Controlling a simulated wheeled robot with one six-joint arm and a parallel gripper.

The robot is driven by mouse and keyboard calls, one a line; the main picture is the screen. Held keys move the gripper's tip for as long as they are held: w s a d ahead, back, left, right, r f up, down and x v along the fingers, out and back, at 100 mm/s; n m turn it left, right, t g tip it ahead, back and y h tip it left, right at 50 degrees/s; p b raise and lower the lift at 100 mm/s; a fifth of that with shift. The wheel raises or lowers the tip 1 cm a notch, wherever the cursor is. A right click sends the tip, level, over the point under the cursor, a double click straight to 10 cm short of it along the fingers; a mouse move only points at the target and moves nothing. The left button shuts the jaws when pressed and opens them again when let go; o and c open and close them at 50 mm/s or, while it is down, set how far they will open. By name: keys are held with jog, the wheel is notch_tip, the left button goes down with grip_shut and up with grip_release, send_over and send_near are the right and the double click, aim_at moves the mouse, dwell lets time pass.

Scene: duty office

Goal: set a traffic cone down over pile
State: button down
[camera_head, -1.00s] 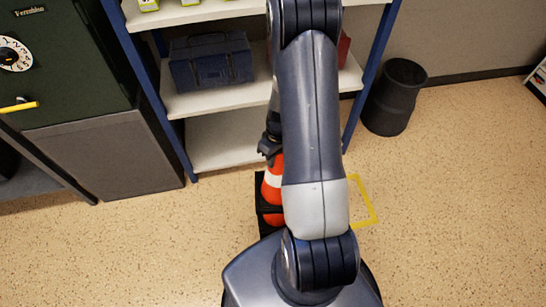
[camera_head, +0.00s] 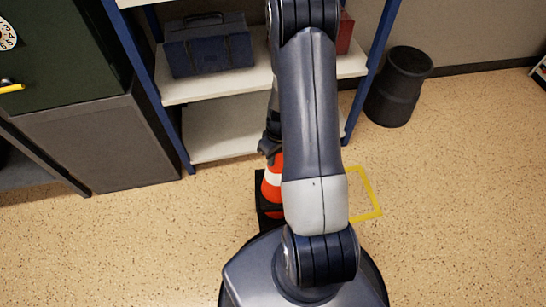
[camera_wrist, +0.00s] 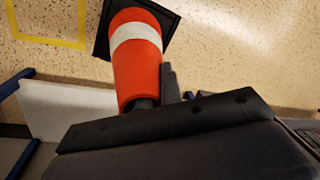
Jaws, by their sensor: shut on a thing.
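My gripper (camera_head: 268,148) is shut on the top of an orange traffic cone (camera_head: 271,183) with a white band and a black square base. In the wrist view the cone (camera_wrist: 136,65) points its narrow end into the jaws (camera_wrist: 152,102). In the head view my arm hides the cone's right side.
A yellow floor outline (camera_head: 374,193) lies right of the cone. A shelf unit (camera_head: 237,126) with a blue toolbox (camera_head: 208,45) stands behind. A black bin (camera_head: 399,88) is at the right, a grey cabinet (camera_head: 98,142) at the left.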

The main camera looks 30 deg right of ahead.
aim_at(273, 175)
jog(key=shift+f+b, duration=4.85)
jog(key=shift+f, duration=0.7)
jog(key=c, duration=1.5)
grip_release()
jog(key=r+p, duration=0.1)
jog(key=r, duration=0.2)
jog(key=d+r+p, duration=0.1)
jog(key=r, duration=0.3)
jog(key=r+p, duration=0.1)
jog(key=r, duration=0.2)
jog(key=shift+w+d+r+p, duration=0.25)
jog(key=shift+d+r+p, duration=0.05)
jog(key=shift+d+p, duration=0.1)
jog(key=shift+f, duration=0.1)
